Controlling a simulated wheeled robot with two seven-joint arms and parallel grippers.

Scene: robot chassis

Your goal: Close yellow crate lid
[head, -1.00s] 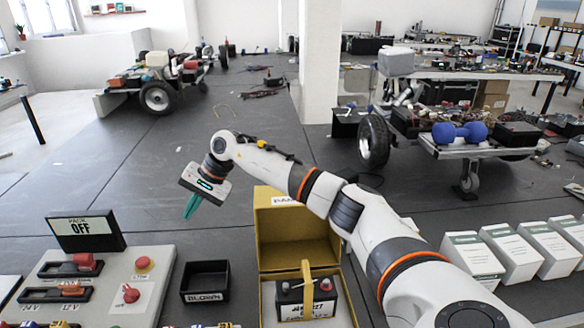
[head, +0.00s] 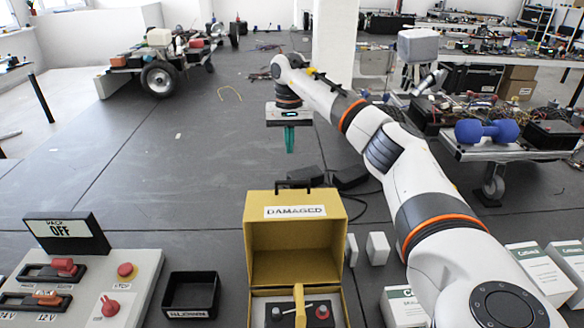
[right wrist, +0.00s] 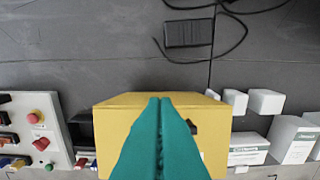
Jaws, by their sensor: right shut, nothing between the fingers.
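The yellow crate (head: 250,262) stands at the bottom centre of the head view. Its lid (head: 293,236) is open and upright at the back, with a "DAMAGED" label on its inner face. A battery (head: 312,314) with a yellow strap sits inside the crate. My right gripper (head: 290,150) is shut and empty, pointing down in the air, and appears above and behind the lid. In the right wrist view the teal fingers are together in front of the yellow lid (right wrist: 115,120); I cannot tell whether they touch it. My left gripper is not in view.
A control panel (head: 130,290) and a black "BLOWN" tray (head: 191,297) stand left of the crate. White boxes (head: 535,275) stand to the right, with small white blocks (head: 377,248) nearer the lid. A black adapter with cable (right wrist: 187,33) lies behind the crate.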

